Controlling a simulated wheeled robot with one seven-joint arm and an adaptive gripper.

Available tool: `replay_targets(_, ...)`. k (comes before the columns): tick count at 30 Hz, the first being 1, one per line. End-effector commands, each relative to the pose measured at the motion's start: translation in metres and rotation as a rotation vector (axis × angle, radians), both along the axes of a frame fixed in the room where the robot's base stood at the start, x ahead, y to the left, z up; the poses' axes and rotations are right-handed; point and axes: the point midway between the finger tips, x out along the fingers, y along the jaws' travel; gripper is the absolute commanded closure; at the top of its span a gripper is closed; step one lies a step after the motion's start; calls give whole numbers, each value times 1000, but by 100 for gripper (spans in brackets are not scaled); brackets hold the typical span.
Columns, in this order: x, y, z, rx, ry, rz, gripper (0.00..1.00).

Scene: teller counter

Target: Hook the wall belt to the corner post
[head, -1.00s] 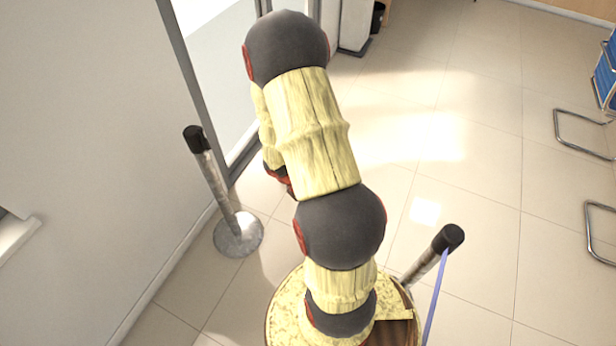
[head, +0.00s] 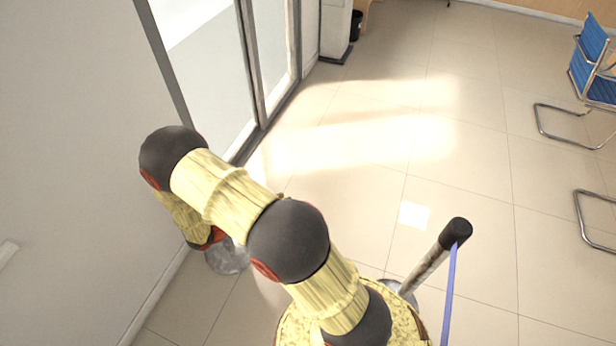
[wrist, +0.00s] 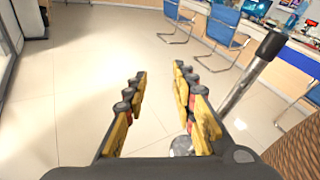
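A post (head: 428,265) with a black top stands on the floor at the right of my arm in the head view. A blue belt (head: 449,290) runs from its top down to the bottom edge of the frame. Near the left wall only the round metal base (head: 226,259) of a second post shows; my arm hides the rest. In the wrist view my gripper (wrist: 158,82) is open, with nothing between its fingers. A black-topped post (wrist: 244,88) rises just right of the fingers, apart from them. I cannot tell which post is the corner post. No wall belt end is visible.
A wall (head: 70,150) and a glass door (head: 265,60) bound the left side. Blue chairs with metal frames (head: 597,65) stand at the right. The tiled floor between (head: 350,180) is open and sunlit.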

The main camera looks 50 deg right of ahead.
Motion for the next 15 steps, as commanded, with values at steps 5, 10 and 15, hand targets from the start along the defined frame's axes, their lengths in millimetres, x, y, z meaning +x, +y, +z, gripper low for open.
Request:
replay_targets(5,18,-5,44,-174,-130,-1,74)
replay_targets(10,15,-7,62,-261,-202,-12,74)
replay_targets(15,11,-24,61,-260,-211,-17,74)
